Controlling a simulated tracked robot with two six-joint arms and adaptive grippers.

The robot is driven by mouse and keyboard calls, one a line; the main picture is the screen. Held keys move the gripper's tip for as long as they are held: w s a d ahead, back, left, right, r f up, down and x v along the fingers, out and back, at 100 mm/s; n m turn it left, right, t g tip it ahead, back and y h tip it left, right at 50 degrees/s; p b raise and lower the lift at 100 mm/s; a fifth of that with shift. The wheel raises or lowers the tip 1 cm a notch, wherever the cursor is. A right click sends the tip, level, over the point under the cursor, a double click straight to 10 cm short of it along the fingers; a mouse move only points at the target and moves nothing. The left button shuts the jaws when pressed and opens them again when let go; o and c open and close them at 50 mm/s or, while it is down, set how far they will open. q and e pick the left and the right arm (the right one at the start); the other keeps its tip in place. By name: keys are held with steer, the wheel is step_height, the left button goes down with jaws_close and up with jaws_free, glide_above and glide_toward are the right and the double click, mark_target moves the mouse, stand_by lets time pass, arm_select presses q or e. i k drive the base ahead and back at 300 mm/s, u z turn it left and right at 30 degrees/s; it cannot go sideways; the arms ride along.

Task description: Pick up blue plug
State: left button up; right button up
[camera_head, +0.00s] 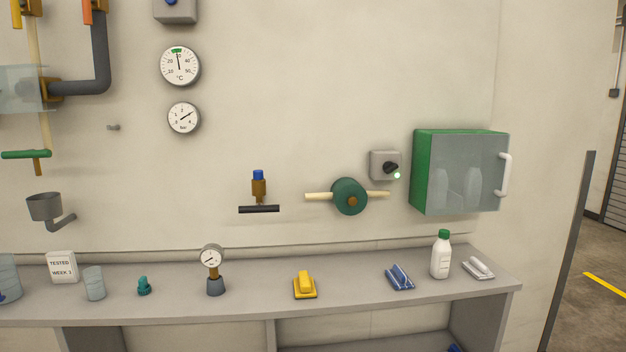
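Several blue things are in view, and I cannot tell for sure which one is the blue plug. A blue piece with a raised, light-edged grip (400,277) lies on the grey bench, right of centre. A small blue cap (258,174) sits on top of a brass fitting on the wall, above a black bar. A bit of something blue (454,348) shows at the bottom edge, on the lower shelf, mostly cut off. Neither of my grippers is in view.
The bench (350,290) also carries a yellow block (305,286), gauge (212,268), teal piece (144,287), glass (94,283), sign (62,267), white bottle (441,256) close right of the blue piece, and white piece (479,267). A green cabinet (422,172) hangs above.

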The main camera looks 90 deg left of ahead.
mark_target(257, 175)
steer(key=z, duration=1.25)
steer(key=i, duration=0.1)
steer(key=u, duration=2.8)
steer(key=i, duration=0.3)
steer(key=u, duration=2.15)
steer(key=k, duration=0.55)
steer(key=u, duration=0.4)
steer(key=i, duration=1.7)
steer(key=z, duration=0.45)
